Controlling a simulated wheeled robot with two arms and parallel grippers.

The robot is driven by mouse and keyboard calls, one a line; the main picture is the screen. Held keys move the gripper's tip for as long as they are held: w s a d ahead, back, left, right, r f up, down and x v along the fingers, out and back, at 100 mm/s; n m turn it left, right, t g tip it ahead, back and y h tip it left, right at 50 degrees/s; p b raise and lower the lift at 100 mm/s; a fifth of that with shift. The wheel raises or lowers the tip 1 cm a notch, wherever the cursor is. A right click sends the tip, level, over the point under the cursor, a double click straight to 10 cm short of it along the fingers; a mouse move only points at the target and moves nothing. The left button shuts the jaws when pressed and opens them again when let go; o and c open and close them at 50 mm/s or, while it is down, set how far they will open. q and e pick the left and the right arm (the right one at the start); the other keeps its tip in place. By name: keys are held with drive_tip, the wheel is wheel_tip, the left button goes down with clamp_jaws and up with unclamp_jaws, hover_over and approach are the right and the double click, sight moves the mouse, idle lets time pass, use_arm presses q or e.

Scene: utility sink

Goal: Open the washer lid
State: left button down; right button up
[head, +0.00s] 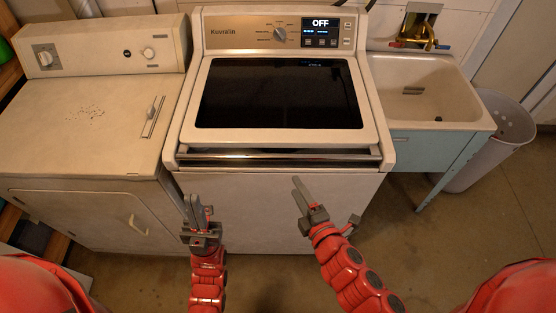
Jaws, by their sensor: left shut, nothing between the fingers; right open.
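The white top-load washer (290,215) stands in the middle of the head view, with its display reading OFF. Its lid (280,93) has a dark glass panel in a pale frame and lies down over the top. A dark recess and a metallic strip (280,157) run along the lid's front edge. My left gripper (196,203) is shut and empty, in front of the washer's lower left front. My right gripper (299,188) is open and empty, in front of the washer's front panel, below the lid's front edge. Neither gripper appears to touch the lid.
A white dryer (80,160) stands close on the left. A utility sink (425,90) with a brass faucet (418,30) stands on the right above a pale blue cabinet front. A grey bin (490,150) is beside it. Floor is clear at the lower right.

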drive_tip(key=b, duration=0.4)
approach(278, 157)
drive_tip(key=w+f, duration=0.2)
drive_tip(key=x, duration=0.4)
drive_tip(key=r+x, duration=0.1)
drive_tip(key=x, duration=0.2)
drive_tip(key=shift+a+r+p, duration=0.1)
drive_tip(key=shift+a+p, duration=0.15)
drive_tip(key=shift+p, duration=0.15)
drive_tip(key=shift+w+a+f, duration=0.25)
drive_tip(key=shift+w+a, duration=0.05)
drive_tip(key=shift+w, duration=0.3)
clamp_jaws()
